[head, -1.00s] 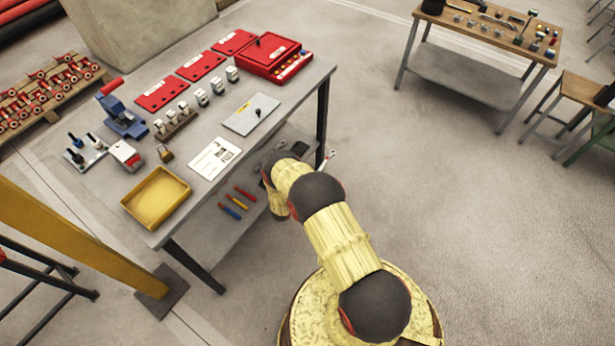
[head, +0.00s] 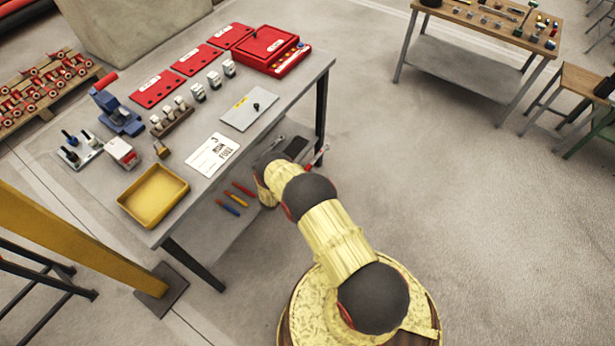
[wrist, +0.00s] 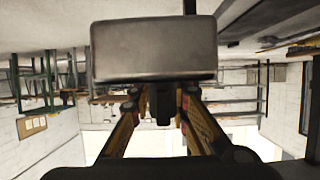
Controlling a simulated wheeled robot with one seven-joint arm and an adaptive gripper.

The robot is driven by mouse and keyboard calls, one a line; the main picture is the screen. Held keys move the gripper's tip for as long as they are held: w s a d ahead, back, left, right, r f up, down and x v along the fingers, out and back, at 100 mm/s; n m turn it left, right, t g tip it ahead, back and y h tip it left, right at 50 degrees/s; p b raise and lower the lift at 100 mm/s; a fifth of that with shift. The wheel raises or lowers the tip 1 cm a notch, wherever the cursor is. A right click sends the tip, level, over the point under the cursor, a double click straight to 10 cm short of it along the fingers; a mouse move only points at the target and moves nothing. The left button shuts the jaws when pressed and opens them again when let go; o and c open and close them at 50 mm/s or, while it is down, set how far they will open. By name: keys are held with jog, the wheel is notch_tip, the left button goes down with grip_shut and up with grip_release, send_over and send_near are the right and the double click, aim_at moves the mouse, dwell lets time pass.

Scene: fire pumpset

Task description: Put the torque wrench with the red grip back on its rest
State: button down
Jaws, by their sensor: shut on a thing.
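In the head view the torque wrench shows only in part, as a slim piece with a red grip (head: 320,155) and a grey section. It sticks out past the end of my arm, beside the right end of the grey workbench. My gripper's fingers are hidden behind my arm there. In the wrist view my gripper (wrist: 162,98) has its yellow fingers closed in on a dark piece between them, taken as part of the wrench. A large grey metal block (wrist: 155,50) is close in front of the fingertips; I cannot tell what it is. I cannot make out the wrench's rest.
The workbench (head: 305,88) carries a yellow tray (head: 153,196), a blue vise (head: 117,110), a red case (head: 270,48) and a grey plate (head: 249,109). Screwdrivers (head: 236,200) lie on its lower shelf. Open floor lies to the right, before a wooden table (head: 495,22).

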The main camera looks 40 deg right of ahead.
jog(key=shift+w+a+b, duration=0.95)
jog(key=shift+w+b, duration=0.45)
jog(key=shift+w, duration=1.2)
jog(key=shift+w+a+b, duration=0.9)
jog(key=shift+w+b, duration=0.5)
jog(key=shift+w, duration=1.2)
jog(key=shift+w+a+b, duration=0.95)
jog(key=shift+w+b, duration=0.45)
jog(key=shift+w, duration=1.2)
jog(key=shift+w+f, duration=0.1)
jog(key=shift+f, duration=2.2)
jog(key=shift+f, duration=0.6)
jog(key=c, duration=1.6)
grip_release()
jog(key=shift+f, duration=0.15)
jog(key=shift+r+p, duration=1.9)
jog(key=shift+r, duration=1.2)
